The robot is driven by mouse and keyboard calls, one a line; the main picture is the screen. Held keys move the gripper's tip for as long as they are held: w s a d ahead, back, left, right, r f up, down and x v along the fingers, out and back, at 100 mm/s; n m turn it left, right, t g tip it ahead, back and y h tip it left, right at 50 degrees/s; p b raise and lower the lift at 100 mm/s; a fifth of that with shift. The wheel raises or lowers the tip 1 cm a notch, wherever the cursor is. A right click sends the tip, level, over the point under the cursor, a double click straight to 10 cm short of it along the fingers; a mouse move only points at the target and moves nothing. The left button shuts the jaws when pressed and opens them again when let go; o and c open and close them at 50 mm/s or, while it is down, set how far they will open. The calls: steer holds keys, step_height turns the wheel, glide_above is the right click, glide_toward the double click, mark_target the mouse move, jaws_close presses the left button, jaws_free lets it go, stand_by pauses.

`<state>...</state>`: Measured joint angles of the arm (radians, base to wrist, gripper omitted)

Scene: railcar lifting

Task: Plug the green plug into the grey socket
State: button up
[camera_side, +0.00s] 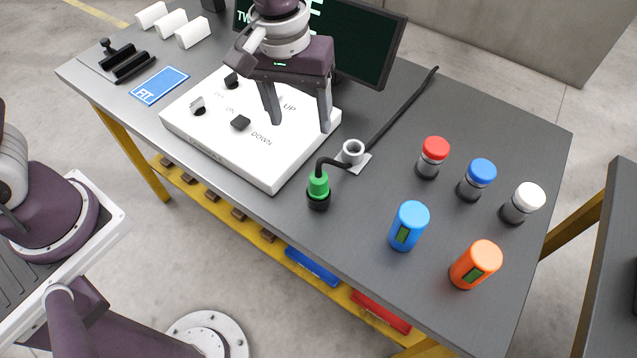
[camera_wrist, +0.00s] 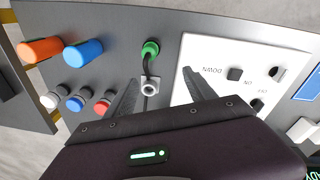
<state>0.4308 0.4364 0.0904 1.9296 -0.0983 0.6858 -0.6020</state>
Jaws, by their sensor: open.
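The green plug (camera_side: 318,186) stands upright on the table near its front edge, with a black lower part and a black cable leaving its top. It also shows in the wrist view (camera_wrist: 151,48). The grey socket (camera_side: 353,152) is a round ring on a small square plate, just behind and right of the plug; the wrist view shows it too (camera_wrist: 150,88). The cable runs past the socket toward the back of the table. My gripper (camera_side: 297,126) is open and empty, above the right part of the white control panel (camera_side: 240,158), left of and higher than the socket.
Several capped cylinders stand at the right: red (camera_side: 434,152), light blue (camera_side: 481,173), white (camera_side: 522,203), blue (camera_side: 408,226) and orange (camera_side: 475,265). A screen (camera_side: 385,50) stands behind my gripper. The panel carries knobs and switches. The table between plug and cylinders is clear.

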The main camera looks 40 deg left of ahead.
mark_target(319, 176)
steer(key=shift+n+g+y, duration=0.3)
steer(key=shift+g, duration=0.2)
steer(key=d+f, duration=0.1)
steer(key=f, duration=0.2)
steer(key=d+f, duration=0.1)
steer(key=f, duration=0.1)
steer(key=w+d+f, duration=0.1)
steer(key=f, duration=0.2)
steer(key=shift+d+f, duration=0.3)
steer(key=shift+d, duration=0.05)
steer(key=f, duration=0.4)
steer(key=s+f, duration=0.1)
steer(key=f, duration=0.1)
steer(key=shift+f, duration=0.35)
jaws_close()
